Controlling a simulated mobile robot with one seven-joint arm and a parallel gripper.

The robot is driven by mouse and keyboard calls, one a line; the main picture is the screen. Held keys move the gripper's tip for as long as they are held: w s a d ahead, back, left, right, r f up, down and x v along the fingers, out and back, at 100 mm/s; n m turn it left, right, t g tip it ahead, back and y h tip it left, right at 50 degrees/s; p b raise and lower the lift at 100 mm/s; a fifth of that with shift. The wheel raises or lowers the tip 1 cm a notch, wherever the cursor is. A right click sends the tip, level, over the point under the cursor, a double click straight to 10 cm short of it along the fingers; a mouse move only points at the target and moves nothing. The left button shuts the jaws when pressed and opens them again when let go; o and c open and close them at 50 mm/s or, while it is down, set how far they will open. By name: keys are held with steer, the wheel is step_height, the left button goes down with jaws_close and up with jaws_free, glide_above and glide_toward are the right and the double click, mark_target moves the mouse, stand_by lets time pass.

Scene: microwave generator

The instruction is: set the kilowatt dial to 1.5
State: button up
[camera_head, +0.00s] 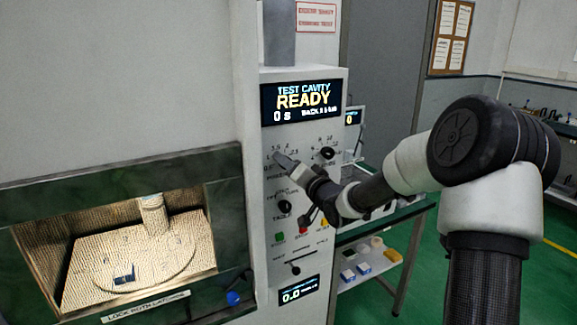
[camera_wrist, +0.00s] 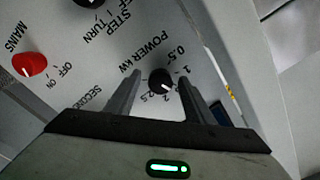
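The kilowatt dial (camera_wrist: 160,80) is a round black knob with a light pointer mark, under the label POWER kW in the wrist view. Its scale shows 0.5, 1, 2 and 2.5. The pointer slants toward the lower right, between 1 and 2; the 1.5 mark is hidden near my right finger. My gripper (camera_wrist: 160,76) is open, one finger on each side of the knob, with a gap showing beside it. In the head view my gripper (camera_head: 286,163) is at the upper left of the control panel (camera_head: 262,215) and hides the dial.
A red MAINS knob (camera_wrist: 29,64) and another black knob (camera_wrist: 88,2) sit beside the dial. The display (camera_head: 302,101) reads READY and 0 s. The lit oven cavity (camera_head: 120,250) is at the left.

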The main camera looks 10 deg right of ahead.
steer(key=v, duration=1.7)
steer(key=shift+s+d+b, duration=0.15)
steer(key=shift+b, duration=0.25)
